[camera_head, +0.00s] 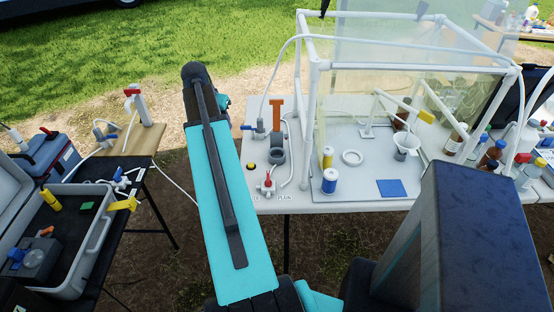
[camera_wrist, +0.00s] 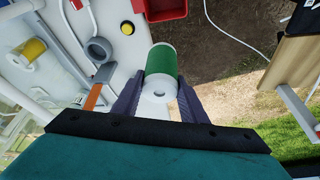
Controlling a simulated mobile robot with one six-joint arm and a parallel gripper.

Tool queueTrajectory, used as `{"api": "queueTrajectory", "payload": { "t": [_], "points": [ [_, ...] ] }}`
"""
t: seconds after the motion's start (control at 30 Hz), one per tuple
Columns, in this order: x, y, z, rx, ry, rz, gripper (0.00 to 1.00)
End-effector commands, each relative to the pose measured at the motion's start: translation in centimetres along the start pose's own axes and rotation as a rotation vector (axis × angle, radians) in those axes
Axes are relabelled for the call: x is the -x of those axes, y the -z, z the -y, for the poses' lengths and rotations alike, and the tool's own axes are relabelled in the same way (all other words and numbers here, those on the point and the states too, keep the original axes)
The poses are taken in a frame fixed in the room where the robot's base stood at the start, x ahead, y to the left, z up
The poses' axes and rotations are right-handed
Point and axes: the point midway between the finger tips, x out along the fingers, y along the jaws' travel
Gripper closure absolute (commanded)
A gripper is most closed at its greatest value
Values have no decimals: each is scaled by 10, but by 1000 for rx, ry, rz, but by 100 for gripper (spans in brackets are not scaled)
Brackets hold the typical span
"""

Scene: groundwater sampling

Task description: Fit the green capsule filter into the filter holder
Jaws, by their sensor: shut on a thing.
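The green capsule filter (camera_wrist: 161,66), a green cylinder with white ends, is between the two fingers of my gripper (camera_wrist: 158,95) in the wrist view. My gripper is shut on it, near the table edge with ground beyond. A grey ring-shaped fitting (camera_wrist: 98,50), which looks like the filter holder, lies to the left of the filter, apart from it. In the head view the same grey ring (camera_head: 277,156) stands on the white table by an orange upright part (camera_head: 276,112). My gripper and the filter are hidden behind my arm in the head view.
A framed clear enclosure (camera_head: 405,75) stands on the white table (camera_head: 350,203) right of the ring. A red-handled valve (camera_head: 267,183) and tubing sit close to the ring. A red bin (camera_wrist: 163,8) shows at the wrist view's top. A black table (camera_head: 125,180) stands left.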

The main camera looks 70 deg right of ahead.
Motion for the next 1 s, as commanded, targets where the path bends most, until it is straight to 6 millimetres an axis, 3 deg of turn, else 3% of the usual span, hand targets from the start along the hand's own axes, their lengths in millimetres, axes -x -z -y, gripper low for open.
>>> {"api": "queueTrajectory", "payload": {
  "t": [0.2,0.5,0.7,1.0],
  "points": [
    [-26,37,-71,-171,-67,-6,83],
    [-52,68,-159,-367,-146,-17,83],
    [-58,74,-184,-422,-168,-21,83],
    [-59,74,-186,-426,-169,-21,83]
  ]
}}
